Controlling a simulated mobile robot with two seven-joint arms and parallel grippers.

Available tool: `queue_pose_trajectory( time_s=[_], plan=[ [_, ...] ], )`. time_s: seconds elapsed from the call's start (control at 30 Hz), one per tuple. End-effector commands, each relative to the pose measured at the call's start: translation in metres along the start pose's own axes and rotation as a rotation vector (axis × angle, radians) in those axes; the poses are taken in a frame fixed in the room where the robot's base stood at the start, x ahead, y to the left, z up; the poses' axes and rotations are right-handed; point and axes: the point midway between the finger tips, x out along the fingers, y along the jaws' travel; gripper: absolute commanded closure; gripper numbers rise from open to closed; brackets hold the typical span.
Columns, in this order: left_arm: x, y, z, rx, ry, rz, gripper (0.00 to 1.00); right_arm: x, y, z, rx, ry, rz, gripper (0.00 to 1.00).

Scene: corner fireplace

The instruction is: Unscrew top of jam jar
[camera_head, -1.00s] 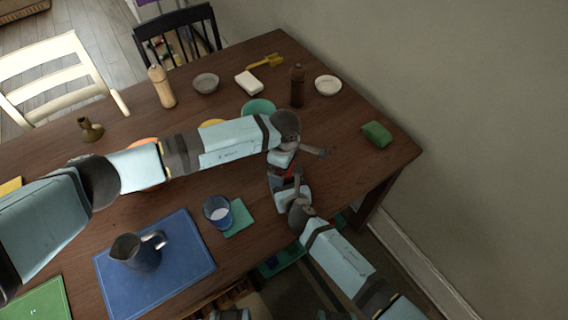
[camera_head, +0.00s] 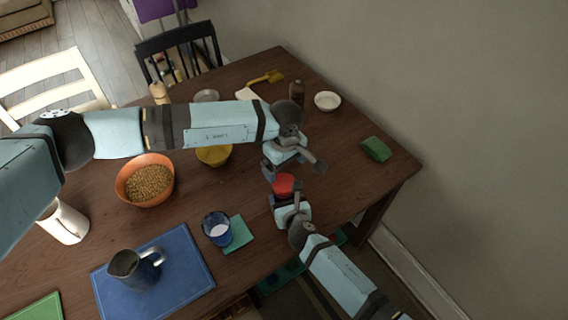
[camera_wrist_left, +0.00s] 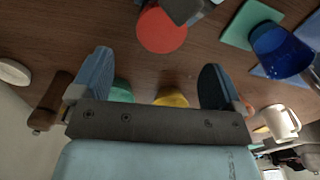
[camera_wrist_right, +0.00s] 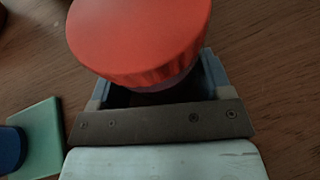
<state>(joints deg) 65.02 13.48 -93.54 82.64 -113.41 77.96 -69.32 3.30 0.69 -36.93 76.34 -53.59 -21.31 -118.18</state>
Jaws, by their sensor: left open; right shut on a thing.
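The jam jar's red lid (camera_head: 284,183) shows at the table's right part, and it sits on top of the jar. My right gripper (camera_head: 287,202) is shut on the jar's body below the lid. In the right wrist view the lid (camera_wrist_right: 140,38) rises above the fingers, and most of the jar body is hidden. My left gripper (camera_head: 292,167) is open and empty, just behind the jar in the head view. In the left wrist view the lid (camera_wrist_left: 161,29) lies beyond the spread fingers, apart from them.
A blue cup (camera_head: 217,229) stands on a green coaster (camera_head: 240,235) left of the jar. An orange bowl (camera_head: 124,188), a yellow bowl (camera_head: 214,157) and a jug (camera_head: 130,268) stand farther left. A green block (camera_head: 376,149) lies right. The wood between is clear.

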Motion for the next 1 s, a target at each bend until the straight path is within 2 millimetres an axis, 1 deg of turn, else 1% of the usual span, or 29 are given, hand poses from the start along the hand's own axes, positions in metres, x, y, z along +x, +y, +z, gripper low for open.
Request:
queue_pose_trajectory(
  time_s=[0.07, 0.17, 0.4, 0.6, 0.8, 1.0],
  plan=[
    [-0.002, -0.001, -0.002, 0.053, 0.001, -0.003, 0.07, 0.000, 0.000, 0.001, 0.000, -0.002, 0.000, 0.94],
    [0.004, -0.002, -0.002, 0.080, 0.000, -0.006, 0.07, 0.000, 0.000, 0.001, 0.000, -0.002, 0.000, 0.94],
    [0.041, -0.003, -0.001, 0.079, -0.003, -0.007, 0.07, 0.000, 0.000, 0.001, 0.000, -0.002, 0.000, 0.94],
    [0.066, -0.002, -0.001, 0.079, -0.003, -0.006, 0.07, 0.000, 0.000, 0.001, 0.000, -0.002, 0.000, 0.94],
    [0.076, -0.003, -0.002, 0.079, -0.001, -0.006, 0.07, 0.000, 0.000, 0.001, 0.000, -0.001, 0.000, 0.94],
    [0.076, -0.003, -0.002, 0.079, -0.001, -0.005, 0.07, 0.000, 0.000, 0.001, 0.000, -0.001, 0.000, 0.94]
  ],
)
